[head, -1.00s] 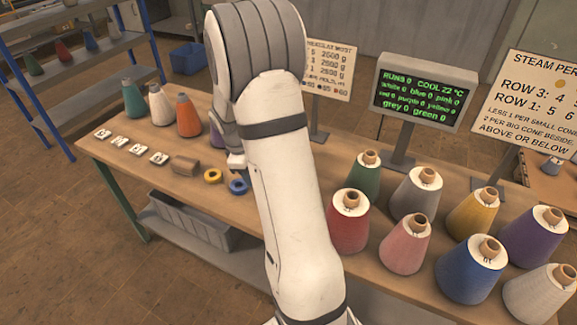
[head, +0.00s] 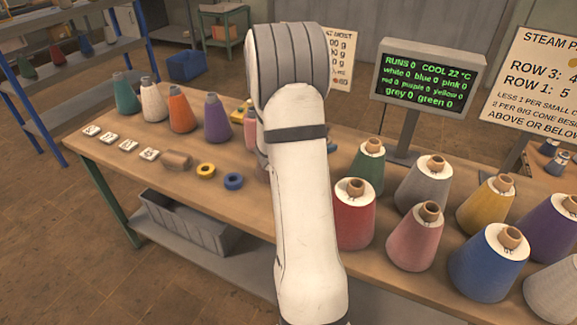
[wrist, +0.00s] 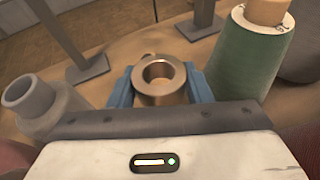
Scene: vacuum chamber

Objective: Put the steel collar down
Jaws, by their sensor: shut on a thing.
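The steel collar (wrist: 160,99) is a short, shiny ring with a round bore, upright in the wrist view. My gripper (wrist: 160,85) is shut on it, with one blue finger on each side. The wooden table top shows beyond the collar; I cannot tell whether the collar touches it. In the head view my own arm hides the gripper and the collar.
Stand posts (wrist: 75,40) rise behind. In the head view, several large cones fill the table's right side; yellow (head: 205,170) and blue (head: 233,181) rings lie left.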

